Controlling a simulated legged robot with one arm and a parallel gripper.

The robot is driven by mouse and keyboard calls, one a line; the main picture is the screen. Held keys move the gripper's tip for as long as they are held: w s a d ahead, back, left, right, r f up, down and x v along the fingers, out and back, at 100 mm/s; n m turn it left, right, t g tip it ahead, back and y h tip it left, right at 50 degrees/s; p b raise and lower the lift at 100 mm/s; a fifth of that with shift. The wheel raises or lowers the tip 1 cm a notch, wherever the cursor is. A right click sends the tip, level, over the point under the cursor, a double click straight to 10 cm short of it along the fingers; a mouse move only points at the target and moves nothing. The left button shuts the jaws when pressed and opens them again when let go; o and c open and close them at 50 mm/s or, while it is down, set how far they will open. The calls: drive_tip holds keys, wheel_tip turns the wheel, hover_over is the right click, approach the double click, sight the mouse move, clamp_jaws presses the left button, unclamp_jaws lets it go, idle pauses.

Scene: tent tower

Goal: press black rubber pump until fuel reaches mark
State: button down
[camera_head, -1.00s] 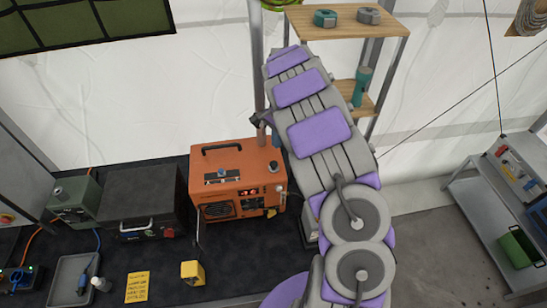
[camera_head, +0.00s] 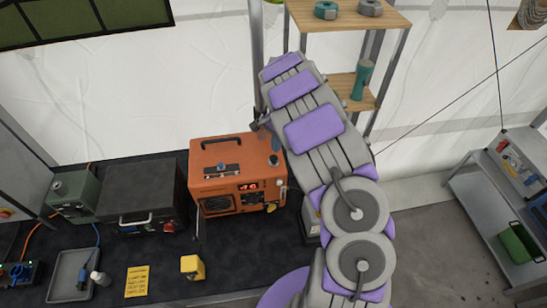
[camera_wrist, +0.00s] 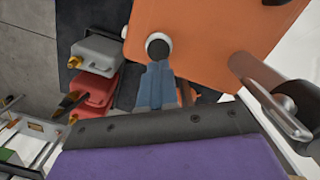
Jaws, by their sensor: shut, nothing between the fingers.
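The orange generator (camera_head: 222,162) stands on a dark mat left of my arm, with a black handle on top and lit red digits on its front. In the wrist view its orange surface (camera_wrist: 200,25) carries a round black knob with a pale ring, which looks like the rubber pump (camera_wrist: 158,47). My gripper (camera_wrist: 158,68) is shut and empty, with its blue-grey fingertips right at the knob's near edge. I cannot tell whether they touch it. In the head view my arm hides most of the gripper. I cannot make out a fuel level or mark.
A black case (camera_head: 140,205) and a green box (camera_head: 74,194) stand left of the generator. A yellow block (camera_head: 192,267), a yellow note (camera_head: 137,281) and a grey tray (camera_head: 72,272) lie in front. A wooden shelf (camera_head: 385,18) rises behind my arm. A metal cart stands at right.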

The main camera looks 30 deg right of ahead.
drive_tip(key=shift+a+f, duration=0.15)
drive_tip(key=shift+f, duration=1)
drive_tip(key=shift+f, duration=0.1)
drive_tip(key=shift+f+b, duration=0.35)
drive_tip(key=shift+f, duration=0.4)
drive_tip(key=d, duration=0.1)
drive_tip(key=d+r, duration=0.1)
drive_tip(key=shift+w+d, duration=0.3)
drive_tip(key=shift+w, duration=0.1)
drive_tip(key=shift+d, duration=0.3)
drive_tip(key=shift+r, duration=0.1)
wheel_tip(320, 180, up, 17)
drive_tip(key=d+b, duration=0.2)
drive_tip(key=shift+w, duration=0.25)
